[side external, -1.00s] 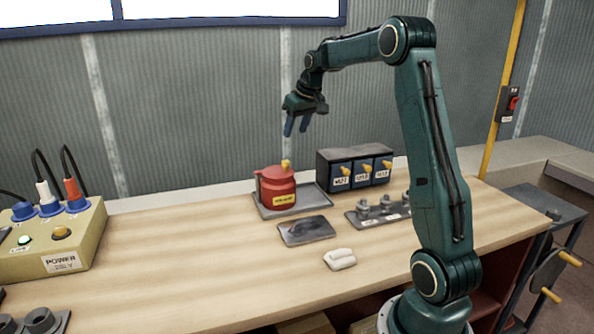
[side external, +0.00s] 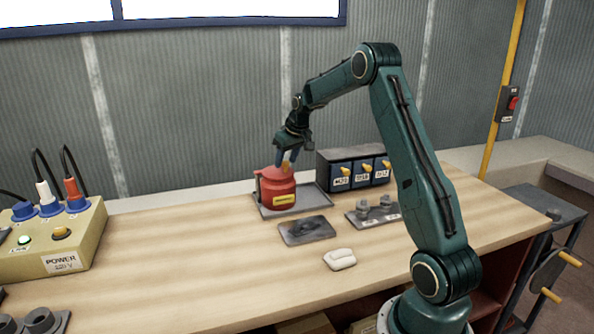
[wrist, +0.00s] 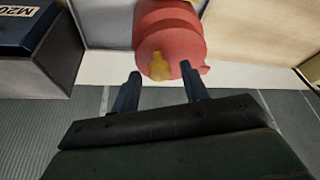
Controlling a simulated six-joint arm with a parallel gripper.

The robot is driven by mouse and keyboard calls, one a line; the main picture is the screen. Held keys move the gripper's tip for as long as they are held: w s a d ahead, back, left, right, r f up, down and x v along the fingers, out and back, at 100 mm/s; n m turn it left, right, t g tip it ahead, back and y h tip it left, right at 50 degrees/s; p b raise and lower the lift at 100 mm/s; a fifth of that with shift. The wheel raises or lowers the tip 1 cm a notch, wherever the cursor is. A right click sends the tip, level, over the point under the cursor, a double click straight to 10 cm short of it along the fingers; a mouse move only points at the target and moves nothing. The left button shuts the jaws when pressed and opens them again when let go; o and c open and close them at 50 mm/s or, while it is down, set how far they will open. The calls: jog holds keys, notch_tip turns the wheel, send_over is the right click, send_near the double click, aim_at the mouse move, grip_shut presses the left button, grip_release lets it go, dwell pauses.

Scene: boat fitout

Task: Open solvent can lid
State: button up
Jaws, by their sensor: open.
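The solvent can (side external: 277,192) is red with a yellow label and stands upright on a grey tray (side external: 318,208) at the back of the bench. It also shows in the wrist view (wrist: 172,25). Its yellow lid knob (wrist: 159,66) sits on top; in the side view it is partly hidden by my fingers. My gripper (side external: 286,161) is open and points down just above the can. In the wrist view its two fingers (wrist: 159,86) lie on either side of the knob's line, and no contact with the knob is visible. The lid looks closed.
A dark drawer box (side external: 354,165) with yellow handles stands right of the can. A dark flat plate (side external: 306,231), a white cloth (side external: 340,259) and a rack with grey fittings (side external: 372,214) lie in front. A power box (side external: 60,245) stands at left. The bench's middle left is clear.

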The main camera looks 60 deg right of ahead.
grip_shut()
dwell(0.3)
